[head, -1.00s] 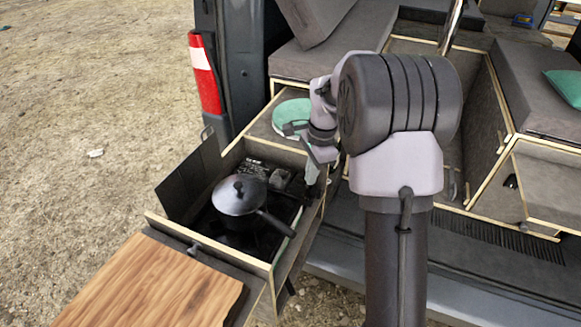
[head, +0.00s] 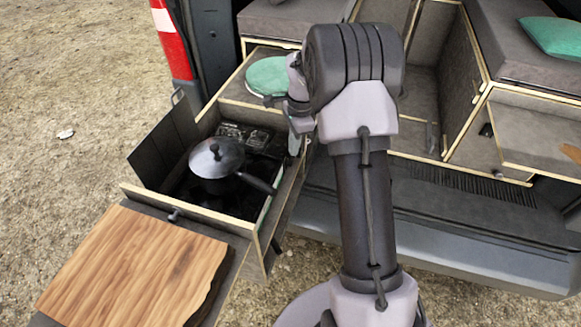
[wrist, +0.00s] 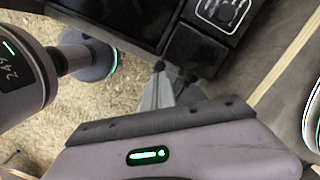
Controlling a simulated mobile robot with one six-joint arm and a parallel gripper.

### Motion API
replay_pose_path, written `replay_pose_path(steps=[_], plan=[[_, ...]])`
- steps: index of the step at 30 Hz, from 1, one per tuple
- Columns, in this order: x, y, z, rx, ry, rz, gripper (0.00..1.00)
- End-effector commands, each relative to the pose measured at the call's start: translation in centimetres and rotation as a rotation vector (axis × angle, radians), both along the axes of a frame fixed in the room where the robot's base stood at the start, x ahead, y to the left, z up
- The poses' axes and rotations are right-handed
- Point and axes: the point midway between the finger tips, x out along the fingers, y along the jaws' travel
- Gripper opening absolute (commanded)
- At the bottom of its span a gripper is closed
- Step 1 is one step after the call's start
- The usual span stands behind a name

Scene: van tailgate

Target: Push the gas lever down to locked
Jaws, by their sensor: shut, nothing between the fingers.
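I cannot make out the gas lever in either view; it may be hidden by my gripper or too small to tell. My gripper (wrist: 160,68) is shut and empty. In the wrist view its tips meet at the dark edge of the black stove unit (wrist: 190,52). In the head view my gripper (head: 295,152) points down at the right side wall of the pull-out kitchen drawer (head: 187,207), partly hidden behind my arm. I cannot tell whether the tips touch anything.
A black lidded pot (head: 215,158) stands on the stove in the drawer, its handle pointing right towards my gripper. A wooden board (head: 130,265) lies in front. A round green lid or plate (head: 267,76) lies behind. The van's bumper (head: 440,235) runs along the right.

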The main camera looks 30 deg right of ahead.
Motion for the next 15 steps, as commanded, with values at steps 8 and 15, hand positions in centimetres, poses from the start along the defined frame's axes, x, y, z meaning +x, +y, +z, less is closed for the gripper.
replay_pose_path(steps=[8,15], plan=[[0.0,0.3,-3.7,0.0,0.0,0.001,0.0],[0.0,0.4,-3.6,0.0,0.001,0.001,0.0]])
